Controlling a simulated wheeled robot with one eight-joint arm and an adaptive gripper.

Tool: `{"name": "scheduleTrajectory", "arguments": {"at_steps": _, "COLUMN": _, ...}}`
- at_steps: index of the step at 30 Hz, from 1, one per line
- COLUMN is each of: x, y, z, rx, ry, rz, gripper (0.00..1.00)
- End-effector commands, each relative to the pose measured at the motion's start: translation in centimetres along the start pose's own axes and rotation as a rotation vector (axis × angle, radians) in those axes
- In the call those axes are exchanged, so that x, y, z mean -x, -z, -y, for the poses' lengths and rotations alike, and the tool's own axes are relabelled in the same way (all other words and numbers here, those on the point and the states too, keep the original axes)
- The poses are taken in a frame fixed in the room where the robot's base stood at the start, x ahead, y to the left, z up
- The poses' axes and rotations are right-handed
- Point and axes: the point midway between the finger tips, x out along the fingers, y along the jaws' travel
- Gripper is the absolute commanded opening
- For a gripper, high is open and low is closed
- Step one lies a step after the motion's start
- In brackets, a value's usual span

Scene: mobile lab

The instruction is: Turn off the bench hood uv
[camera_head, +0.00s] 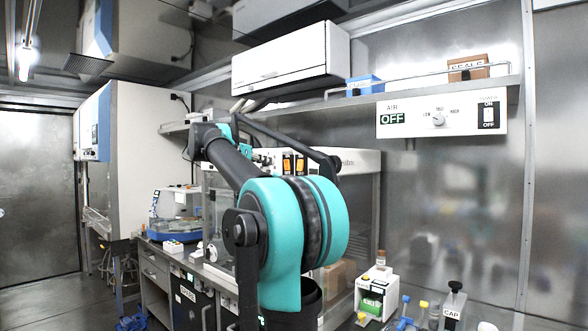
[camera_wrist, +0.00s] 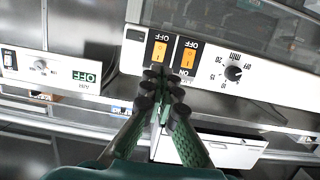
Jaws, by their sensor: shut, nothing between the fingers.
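The bench hood's white front panel (camera_wrist: 210,75) shows upside down in the wrist view. It carries two orange rocker switches, one on the left (camera_wrist: 159,53) and one on the right (camera_wrist: 188,56), each on a black plate marked OFF. I cannot read which one is for the UV. A black timer dial (camera_wrist: 233,73) marked "min" sits beside them. My gripper (camera_wrist: 160,76) is shut and empty, its tips just below the left switch in the picture; contact is unclear. In the head view the switches (camera_head: 287,163) show behind my arm, on the hood (camera_head: 362,162).
An AIR panel (camera_head: 460,119) reading OFF, with a knob and power switch, hangs under the shelf (camera_head: 350,101) at the right. A white cabinet (camera_head: 290,57) is above. Small bottles and a white device (camera_head: 375,290) stand at the lower right.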

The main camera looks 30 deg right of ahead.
Motion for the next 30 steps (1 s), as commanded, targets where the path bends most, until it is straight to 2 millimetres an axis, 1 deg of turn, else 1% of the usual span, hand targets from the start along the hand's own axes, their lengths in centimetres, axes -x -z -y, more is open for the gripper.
{"name": "scheduleTrajectory", "arguments": {"at_steps": 3, "x": 0.1, "y": 0.4, "z": 0.0, "rx": -0.008, "ry": -0.001, "rz": -0.008, "gripper": 0.0}}
{"name": "scheduleTrajectory", "arguments": {"at_steps": 11, "x": 0.0, "y": 0.4, "z": 0.0, "rx": -0.007, "ry": -0.001, "rz": -0.007, "gripper": 0.0}}
{"name": "scheduleTrajectory", "arguments": {"at_steps": 14, "x": -0.5, "y": 0.3, "z": 0.0, "rx": -0.006, "ry": -0.002, "rz": -0.006, "gripper": 0.0}}
{"name": "scheduleTrajectory", "arguments": {"at_steps": 17, "x": -1.6, "y": 0.4, "z": 0.0, "rx": -0.006, "ry": -0.004, "rz": -0.006, "gripper": 0.0}}
{"name": "scheduleTrajectory", "arguments": {"at_steps": 20, "x": -3.3, "y": 0.4, "z": -0.1, "rx": -0.007, "ry": -0.005, "rz": -0.006, "gripper": 0.0}}
{"name": "scheduleTrajectory", "arguments": {"at_steps": 30, "x": -9.9, "y": 0.4, "z": -0.1, "rx": -0.006, "ry": -0.004, "rz": -0.006, "gripper": 0.0}}
